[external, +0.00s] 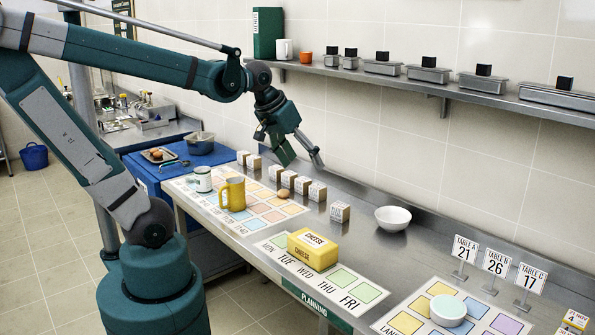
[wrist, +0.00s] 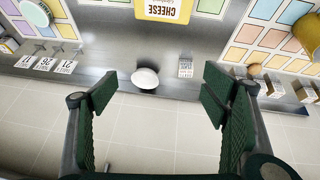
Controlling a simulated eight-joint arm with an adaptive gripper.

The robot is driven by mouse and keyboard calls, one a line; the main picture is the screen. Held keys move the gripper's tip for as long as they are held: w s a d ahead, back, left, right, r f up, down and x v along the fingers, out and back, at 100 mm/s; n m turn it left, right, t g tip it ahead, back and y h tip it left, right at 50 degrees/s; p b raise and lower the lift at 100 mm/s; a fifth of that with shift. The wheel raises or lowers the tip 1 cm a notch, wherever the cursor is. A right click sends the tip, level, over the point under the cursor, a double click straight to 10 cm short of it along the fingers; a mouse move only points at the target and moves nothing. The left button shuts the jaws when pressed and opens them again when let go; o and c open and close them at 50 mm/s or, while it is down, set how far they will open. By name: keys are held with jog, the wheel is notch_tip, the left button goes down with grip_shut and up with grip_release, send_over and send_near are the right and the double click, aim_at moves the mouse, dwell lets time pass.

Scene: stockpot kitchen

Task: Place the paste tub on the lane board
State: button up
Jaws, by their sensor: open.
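A small white tub with a green band (external: 202,179), which looks like the paste tub, stands upright at the back left of the coloured board, beside a yellow mug. The lane board (external: 403,322) lies at the front right, with coloured squares and a white bowl with a teal inside (external: 447,309) on it. Part of the lane board shows upside down at the top left of the wrist view (wrist: 62,12). My gripper (external: 300,152) is open and empty, high above the back of the counter, right of the tub. Its spread fingers also show in the wrist view (wrist: 158,102).
A yellow mug (external: 232,194), an egg (external: 283,193) and several labelled blocks (external: 340,211) stand near the tub. A cheese block (external: 313,249) sits on the planning board (external: 270,245). A white bowl (external: 393,218) and table-number signs (external: 497,262) stand farther right. A shelf (external: 400,77) runs along the wall.

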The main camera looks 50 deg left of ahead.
jog(key=s+a+f+t+y, duration=0.1)
jog(key=s+a+f, duration=0.1)
jog(key=s+a, duration=0.3)
jog(key=shift+s+a+m, duration=0.35)
jog(key=shift+a+m, duration=0.05)
jog(key=shift+a, duration=0.3)
